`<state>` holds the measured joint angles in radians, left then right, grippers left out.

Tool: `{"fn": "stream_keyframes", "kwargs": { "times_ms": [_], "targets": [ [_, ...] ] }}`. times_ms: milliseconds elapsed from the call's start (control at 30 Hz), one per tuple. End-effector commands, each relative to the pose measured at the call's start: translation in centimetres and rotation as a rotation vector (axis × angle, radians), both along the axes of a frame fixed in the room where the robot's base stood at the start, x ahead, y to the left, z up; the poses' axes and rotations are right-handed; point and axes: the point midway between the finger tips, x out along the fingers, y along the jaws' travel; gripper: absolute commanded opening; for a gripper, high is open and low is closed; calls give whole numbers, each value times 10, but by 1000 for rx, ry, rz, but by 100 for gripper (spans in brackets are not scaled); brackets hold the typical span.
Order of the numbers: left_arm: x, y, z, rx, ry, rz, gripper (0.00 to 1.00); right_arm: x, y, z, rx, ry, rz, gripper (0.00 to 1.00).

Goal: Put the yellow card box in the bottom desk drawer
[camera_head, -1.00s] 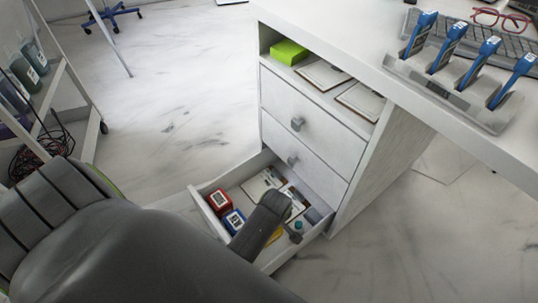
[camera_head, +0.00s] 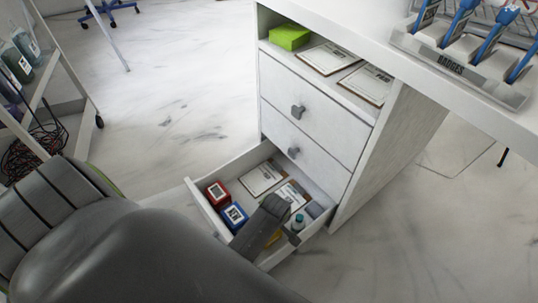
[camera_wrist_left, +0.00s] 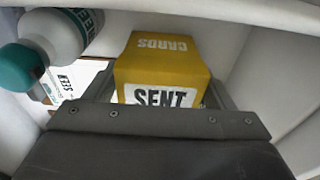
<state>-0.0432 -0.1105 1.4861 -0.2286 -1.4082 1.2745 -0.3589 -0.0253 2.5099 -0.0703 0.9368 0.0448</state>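The bottom desk drawer (camera_head: 209,215) is pulled out under the desk. The yellow card box (camera_wrist_left: 165,60), marked CARDS and SENT, is between my left gripper's fingers (camera_wrist_left: 163,80) in the left wrist view, with both fingers close against its sides. In the head view my left gripper (camera_head: 268,222) reaches down into the drawer and hides most of the yellow card box (camera_head: 273,238). I cannot tell whether the box touches the drawer floor. My right gripper is not in view.
The drawer also holds a red box (camera_head: 217,194), a blue box (camera_head: 234,216), clipboards (camera_head: 262,178) and a teal-capped bottle (camera_head: 298,223), close beside the yellow box. Two shut drawers (camera_head: 285,110) are above. A badge rack (camera_head: 460,75) is on the desk.

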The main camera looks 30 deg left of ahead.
Motion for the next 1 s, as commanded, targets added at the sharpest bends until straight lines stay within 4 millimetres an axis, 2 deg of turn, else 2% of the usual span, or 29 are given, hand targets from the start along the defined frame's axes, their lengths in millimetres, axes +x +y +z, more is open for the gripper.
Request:
{"fn": "stream_keyframes", "kwargs": {
  "times_ms": [33,100,367,467,567,800,1000],
  "targets": [
    [0,0,0,0,0,0,84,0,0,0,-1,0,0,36],
    [0,0,0,0,1,0,90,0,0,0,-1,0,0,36],
    [0,0,1,0,0,0,90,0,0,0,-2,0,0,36],
    [0,0,7,0,-1,1,90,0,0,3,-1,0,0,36],
    [0,-2,21,-1,-2,1,90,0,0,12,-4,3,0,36],
    [-2,-8,70,-1,-3,1,90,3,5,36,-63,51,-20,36],
    [-4,-12,104,0,0,1,90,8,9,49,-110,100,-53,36]
  ]
}}
